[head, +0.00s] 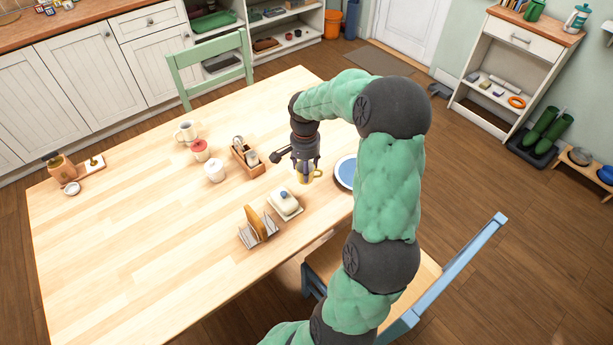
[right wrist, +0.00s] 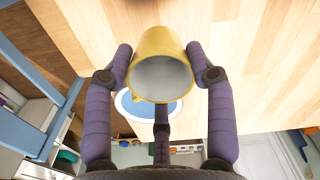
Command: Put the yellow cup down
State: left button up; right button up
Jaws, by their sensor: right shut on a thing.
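The yellow cup (head: 309,176) is at the table's right part, mostly covered by my right gripper (head: 305,167) in the head view. In the right wrist view the cup (right wrist: 160,42) sits between the fingers of my right gripper (right wrist: 160,68), which is shut on it. Its pale grey inside faces the camera, so the cup looks upright. I cannot tell whether its base touches the table. My left gripper is not in view.
A blue plate with a white rim (head: 345,172) lies just right of the cup. A butter dish (head: 286,203), toast rack (head: 258,228) and wooden caddy (head: 247,158) stand to its left. A white mug (head: 186,132) is farther left. The table's (head: 130,235) left front is clear.

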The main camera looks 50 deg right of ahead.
jog(key=f, duration=0.1)
jog(key=w+d+f, duration=0.1)
jog(key=d+f+b, duration=0.1)
jog(key=shift+w+d+f, duration=0.2)
jog(key=shift+w, duration=0.2)
jog(key=shift+w+d+f+b, duration=0.15)
jog(key=shift+f+b, duration=0.9)
jog(key=shift+f, duration=0.7)
jog(key=shift+f, duration=0.15)
jog(key=o, duration=1.2)
notch_tip(320, 180, up, 12)
jog(key=p, duration=0.5)
jog(key=shift+r, duration=0.2)
